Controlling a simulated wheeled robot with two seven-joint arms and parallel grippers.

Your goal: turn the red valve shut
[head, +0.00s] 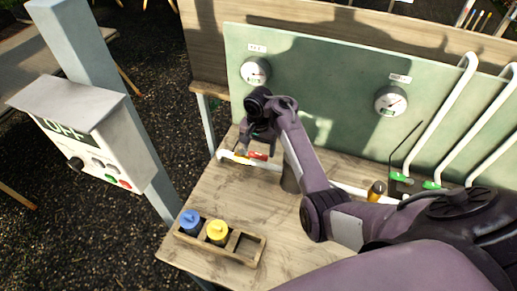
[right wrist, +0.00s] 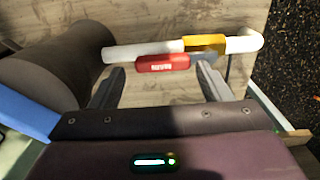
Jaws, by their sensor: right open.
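The red valve handle (head: 258,156) is at the left of the white pipe along the foot of the green panel. In the right wrist view the red handle (right wrist: 163,64) lies along the white pipe (right wrist: 140,49), beside the yellow valve body (right wrist: 204,43). My right gripper (right wrist: 162,70) is open, with one finger near each end of the handle. Whether the fingers touch it I cannot tell. In the head view my right gripper (head: 243,143) is over the pipe, partly hidden by its own wrist. My left gripper is not in view.
A wooden tray (head: 248,262) with blue (head: 190,221) and yellow (head: 217,232) capped containers stands at the front. A dark grey cylinder (right wrist: 62,58) is close to my right gripper. Gauges (head: 255,71) hang on the panel (head: 325,80). A box marked OFF (head: 97,150) stands left.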

